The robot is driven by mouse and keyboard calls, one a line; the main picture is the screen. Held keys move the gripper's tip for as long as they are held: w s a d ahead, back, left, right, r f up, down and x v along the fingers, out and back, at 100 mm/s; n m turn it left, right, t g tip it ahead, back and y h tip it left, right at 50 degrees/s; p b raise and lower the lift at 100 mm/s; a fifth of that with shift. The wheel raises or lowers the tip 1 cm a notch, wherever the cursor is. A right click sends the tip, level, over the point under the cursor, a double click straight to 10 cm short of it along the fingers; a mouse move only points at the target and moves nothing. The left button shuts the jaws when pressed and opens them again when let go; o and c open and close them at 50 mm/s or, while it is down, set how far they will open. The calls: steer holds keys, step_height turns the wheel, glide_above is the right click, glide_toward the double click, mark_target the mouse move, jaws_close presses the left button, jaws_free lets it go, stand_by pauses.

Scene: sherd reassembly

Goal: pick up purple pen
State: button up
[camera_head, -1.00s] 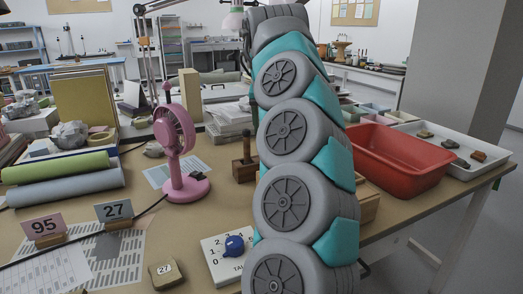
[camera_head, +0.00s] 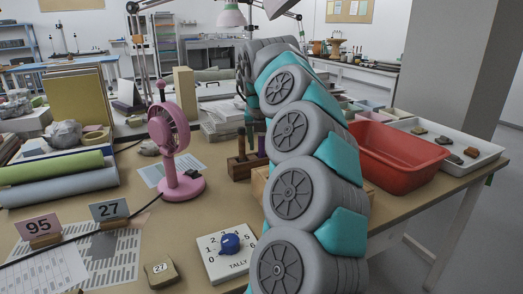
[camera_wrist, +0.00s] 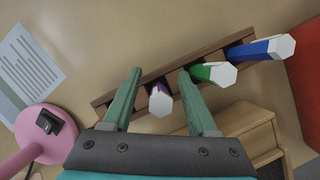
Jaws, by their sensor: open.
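In the wrist view the purple pen (camera_wrist: 160,100) stands in a brown wooden rack (camera_wrist: 118,98), its pale end facing the camera. My gripper (camera_wrist: 160,74) is open, with one finger on each side of the purple pen. I cannot tell whether either finger touches it. A green pen (camera_wrist: 216,73) stands in the rack just right of my right finger, and a blue pen (camera_wrist: 270,49) stands farther right. In the head view part of the rack (camera_head: 240,166) shows left of my arm; my gripper is hidden there.
A pink fan (camera_head: 178,150) stands left of the rack; its base (camera_wrist: 50,125) shows in the wrist view. A wooden box (camera_wrist: 250,135) lies beside the rack. A red tub (camera_head: 405,160) and a white tray (camera_head: 478,160) are at right.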

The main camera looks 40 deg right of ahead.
steer(key=shift+c, duration=0.2)
jaws_close()
steer(key=shift+r, duration=0.15)
stand_by(0.5)
step_height(320, 180, up, 10)
stand_by(1.2)
